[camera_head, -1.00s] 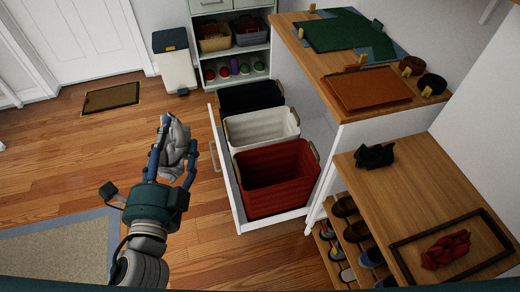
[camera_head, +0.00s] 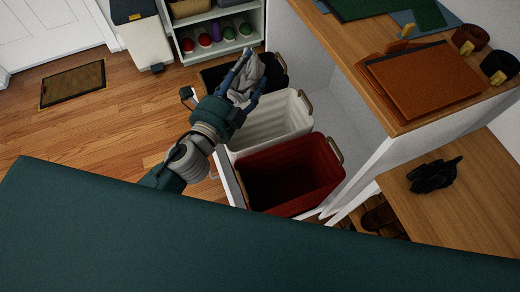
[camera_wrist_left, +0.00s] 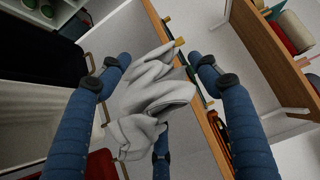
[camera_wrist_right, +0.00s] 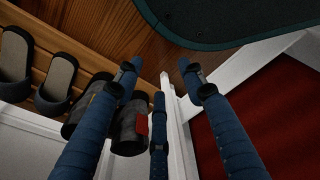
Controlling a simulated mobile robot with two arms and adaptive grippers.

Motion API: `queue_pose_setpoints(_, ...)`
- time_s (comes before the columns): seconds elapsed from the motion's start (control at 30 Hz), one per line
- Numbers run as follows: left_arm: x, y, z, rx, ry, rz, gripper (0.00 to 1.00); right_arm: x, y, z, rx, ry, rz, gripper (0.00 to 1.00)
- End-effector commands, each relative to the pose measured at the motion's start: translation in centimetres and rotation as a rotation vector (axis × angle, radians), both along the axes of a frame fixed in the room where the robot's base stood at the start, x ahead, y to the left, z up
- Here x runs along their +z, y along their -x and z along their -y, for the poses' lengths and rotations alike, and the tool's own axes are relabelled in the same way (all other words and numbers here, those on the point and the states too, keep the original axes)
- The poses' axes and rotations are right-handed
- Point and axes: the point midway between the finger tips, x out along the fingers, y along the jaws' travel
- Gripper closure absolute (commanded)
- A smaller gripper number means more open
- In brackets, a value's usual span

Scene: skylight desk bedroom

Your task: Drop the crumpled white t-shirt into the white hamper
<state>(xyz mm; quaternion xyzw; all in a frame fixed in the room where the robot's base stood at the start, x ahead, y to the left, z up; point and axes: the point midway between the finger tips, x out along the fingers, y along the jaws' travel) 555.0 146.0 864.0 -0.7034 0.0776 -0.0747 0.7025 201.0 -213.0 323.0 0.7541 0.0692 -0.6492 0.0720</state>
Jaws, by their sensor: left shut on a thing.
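The crumpled white t-shirt (camera_head: 246,80) hangs in my left gripper (camera_head: 252,77), greyish in the shade. The left wrist view shows the cloth (camera_wrist_left: 152,95) bunched between the blue fingers of that gripper (camera_wrist_left: 160,80). The white hamper (camera_head: 284,116) stands in the pulled-out drawer, between a black hamper and a red hamper. In the head view, the gripper and shirt overlap the black hamper and the white hamper's far edge; the exact height above them is unclear. My right gripper (camera_wrist_right: 160,75) shows in its wrist view with fingers apart and nothing between them.
The red hamper (camera_head: 290,175) is nearest, the black hamper (camera_head: 215,77) farthest. A wooden-topped cabinet (camera_head: 395,115) rises right of the drawer. Shoes (camera_wrist_right: 130,130) lie close by my right gripper. Open floor (camera_head: 110,120) lies to the left.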

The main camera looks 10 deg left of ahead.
Motion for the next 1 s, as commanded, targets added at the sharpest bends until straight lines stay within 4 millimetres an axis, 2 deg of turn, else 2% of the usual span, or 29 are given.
queue_pose_setpoints(0.03, -3.4, -1.4, 0.3, -0.025, -0.008, 0.004, 0.66, -1.5, -1.3, -0.2, -0.002, -0.002, 0.012, 0.6)
queue_pose_setpoints(0.1, -6.1, -3.1, 0.7, -0.061, -0.008, 0.004, 0.66, -1.4, -2.8, -0.4, -0.004, -0.002, 0.022, 0.6)
queue_pose_setpoints(0.3, -13.3, -7.7, 1.2, -0.15, 0.001, 0.002, 0.66, -0.4, -6.5, -0.9, -0.011, -0.006, 0.053, 0.6)
queue_pose_setpoints(0.4, -15.9, -9.5, 1.2, -0.186, 0.005, 0.001, 0.66, 0.5, -7.5, -1.1, -0.014, -0.008, 0.064, 0.6)
queue_pose_setpoints(0.5, -17.8, -10.9, 1.1, -0.212, 0.006, 0.0, 0.66, 1.4, -8.3, -1.2, -0.015, -0.008, 0.073, 0.6)
queue_pose_setpoints(0.6, -18.8, -11.7, 0.9, -0.228, 0.006, 0.001, 0.66, 2.1, -8.6, -1.2, -0.016, -0.009, 0.077, 0.6)
queue_pose_setpoints(0.87, -19.6, -12.2, 0.9, -0.241, 0.002, 0.001, 0.66, 3.7, -9.1, -1.3, -0.018, -0.009, 0.087, 0.6)
queue_pose_setpoints(1.0, -20.1, -12.2, 0.8, -0.24, 0.002, 0.001, 0.66, 5.3, -9.5, -1.3, -0.02, -0.011, 0.098, 0.6)
